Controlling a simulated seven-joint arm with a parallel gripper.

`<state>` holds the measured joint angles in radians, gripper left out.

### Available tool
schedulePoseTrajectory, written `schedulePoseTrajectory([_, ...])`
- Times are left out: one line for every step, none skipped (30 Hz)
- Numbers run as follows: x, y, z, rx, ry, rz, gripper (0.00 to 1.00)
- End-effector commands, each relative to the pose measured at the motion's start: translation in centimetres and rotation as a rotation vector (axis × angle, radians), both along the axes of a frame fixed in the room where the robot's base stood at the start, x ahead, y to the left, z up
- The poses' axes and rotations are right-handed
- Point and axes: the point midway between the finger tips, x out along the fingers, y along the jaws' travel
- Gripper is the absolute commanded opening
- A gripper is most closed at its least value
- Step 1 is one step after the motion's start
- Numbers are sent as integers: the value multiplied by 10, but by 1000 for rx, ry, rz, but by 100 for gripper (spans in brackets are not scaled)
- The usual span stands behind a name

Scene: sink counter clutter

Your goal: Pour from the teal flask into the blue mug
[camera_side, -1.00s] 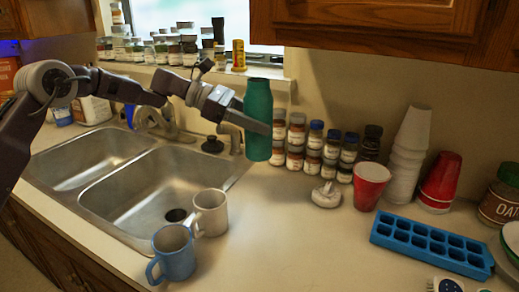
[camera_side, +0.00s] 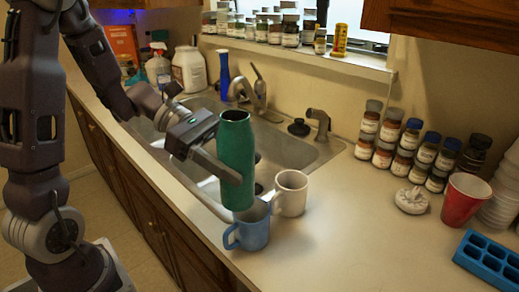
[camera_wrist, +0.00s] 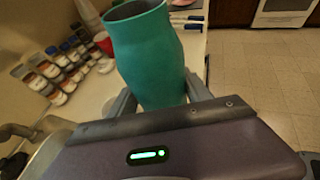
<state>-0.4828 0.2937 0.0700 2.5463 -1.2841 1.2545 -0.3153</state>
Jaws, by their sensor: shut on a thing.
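The teal flask (camera_side: 237,150) is upright, with its open mouth at the top. My gripper (camera_side: 222,172) is shut around its body. In the side view the flask's base overlaps the rim of the blue mug (camera_side: 252,232); I cannot tell if they touch. The mug stands upright near the counter's front edge, handle to the left, its rim partly hidden by the flask. In the wrist view the flask (camera_wrist: 150,55) sits between the fingers of my gripper (camera_wrist: 160,98). The blue mug is not visible there.
A white mug (camera_side: 291,193) stands just behind the blue mug, beside the sink (camera_side: 285,145). Several spice jars (camera_side: 405,150), a small white object (camera_side: 411,200), a red cup (camera_side: 463,199) and a blue ice tray (camera_side: 490,262) are to the right. The counter right of the mugs is clear.

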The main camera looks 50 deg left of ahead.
Motion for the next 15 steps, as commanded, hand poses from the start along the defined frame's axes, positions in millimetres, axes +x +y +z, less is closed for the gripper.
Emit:
schedulePoseTrajectory([-1, 1, 1, 11, 8, -2, 9])
schedulePoseTrajectory([-2, 2, 1, 19, 17, -2, 9])
schedulePoseTrajectory([-3, 3, 2, 31, 31, -3, 9])
schedulePoseTrajectory([-4, 4, 3, 43, 42, -1, 9])
schedulePoseTrajectory([-5, 5, 3, 54, 54, 0, 9])
schedulePoseTrajectory([-6, 6, 4, 68, 70, 0, 9])
schedulePoseTrajectory([-7, 7, 4, 77, 82, -2, 9])
schedulePoseTrajectory([-8, 8, 5, 88, 94, -2, 9])
schedulePoseTrajectory([-9, 9, 5, 101, 109, -2, 9])
schedulePoseTrajectory([-11, 10, 6, 113, 121, -1, 9])
schedulePoseTrajectory([-12, 11, 6, 123, 132, 0, 9])
schedulePoseTrajectory([-13, 12, 7, 137, 148, -1, 9])
schedulePoseTrajectory([-14, 13, 7, 148, 160, -2, 9])
schedulePoseTrajectory([-15, 14, 8, 158, 171, -3, 9])
schedulePoseTrajectory([-16, 15, 8, 173, 187, -2, 9])
